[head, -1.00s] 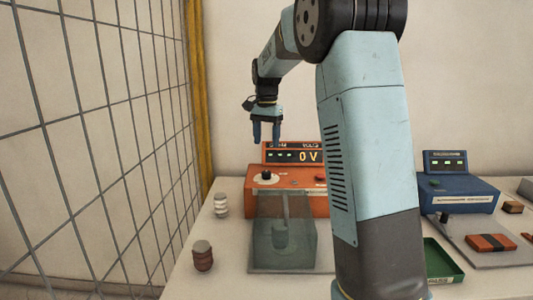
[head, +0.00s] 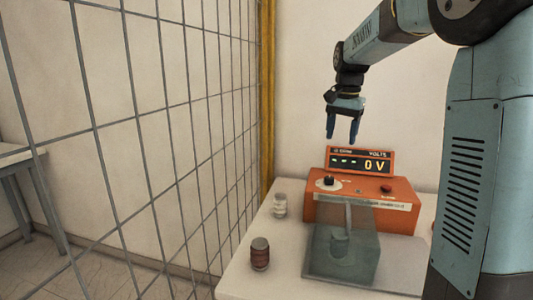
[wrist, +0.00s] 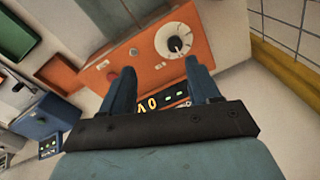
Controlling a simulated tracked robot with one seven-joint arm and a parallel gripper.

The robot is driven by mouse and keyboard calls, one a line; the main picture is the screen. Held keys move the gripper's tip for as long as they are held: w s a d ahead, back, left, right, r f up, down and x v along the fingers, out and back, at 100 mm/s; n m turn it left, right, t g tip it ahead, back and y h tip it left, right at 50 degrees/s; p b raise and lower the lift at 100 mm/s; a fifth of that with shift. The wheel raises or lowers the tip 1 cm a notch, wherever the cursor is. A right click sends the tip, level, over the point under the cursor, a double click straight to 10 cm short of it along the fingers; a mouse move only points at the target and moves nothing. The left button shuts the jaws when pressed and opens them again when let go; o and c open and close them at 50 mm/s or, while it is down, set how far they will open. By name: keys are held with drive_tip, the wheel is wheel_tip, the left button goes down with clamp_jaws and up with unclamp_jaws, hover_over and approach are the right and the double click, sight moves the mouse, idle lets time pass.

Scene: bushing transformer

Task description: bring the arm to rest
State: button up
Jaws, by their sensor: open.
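My gripper (head: 342,138) hangs in the air above the orange voltage unit, pointing down, with its two fingers apart and nothing between them. My pale blue arm reaches in from the right of the head view. In the wrist view my gripper (wrist: 160,80) is also open and empty. The orange unit (head: 340,213) stands on the table below, and its display (head: 360,161) reads 0 V. Its orange body (wrist: 150,50) and dial (wrist: 174,40) also show beyond the fingers in the wrist view.
A clear box (head: 358,262) stands in front of the orange unit. A brown ribbed bushing (head: 260,255) and a white one (head: 280,206) stand upright at the table's left. A wire mesh fence (head: 150,130) with a yellow post (head: 267,90) runs along the left. A blue unit (wrist: 45,115) shows in the wrist view.

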drive_tip(key=s+f+n+t, duration=0.1)
drive_tip(key=s+n, duration=0.1)
drive_tip(key=s, duration=0.8)
drive_tip(key=s+a+f+n+t, duration=0.1)
drive_tip(key=s+f+n+t, duration=0.1)
drive_tip(key=s, duration=0.8)
drive_tip(key=s+f+n+t, duration=0.1)
drive_tip(key=s+f+n, duration=0.1)
drive_tip(key=s, duration=0.9)
drive_tip(key=shift+a+f+n+t, duration=0.25)
drive_tip(key=shift+a+n+t, duration=0.1)
drive_tip(key=shift+n, duration=0.45)
